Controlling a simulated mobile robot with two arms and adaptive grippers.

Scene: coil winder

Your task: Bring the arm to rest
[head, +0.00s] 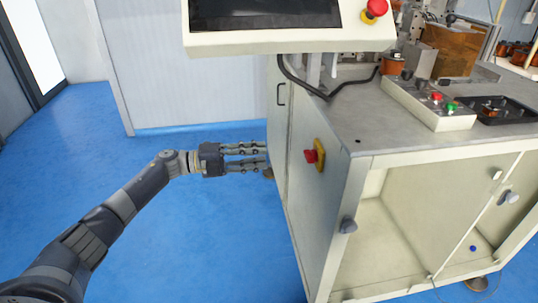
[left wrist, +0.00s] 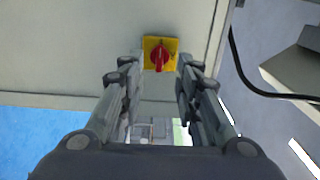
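My left arm reaches in from the left in the head view, and its left gripper (head: 266,158) points right at the side of the coil winder cabinet (head: 305,205). The gripper is open and empty; its two fingers are apart in the left wrist view (left wrist: 152,82). A red rotary switch on a yellow plate (head: 315,156) sits on the cabinet's side, to the right of the fingertips in the head view. The switch also shows in the left wrist view (left wrist: 159,56), beyond and between the fingers, apart from them. My right gripper is in neither view.
A screen panel (head: 290,40) with a red emergency button (head: 375,10) overhangs the cabinet. A control box (head: 428,103) with red and green buttons stands on the worktop. A cabinet door is open at the right. Blue floor (head: 170,225) around my arm is clear.

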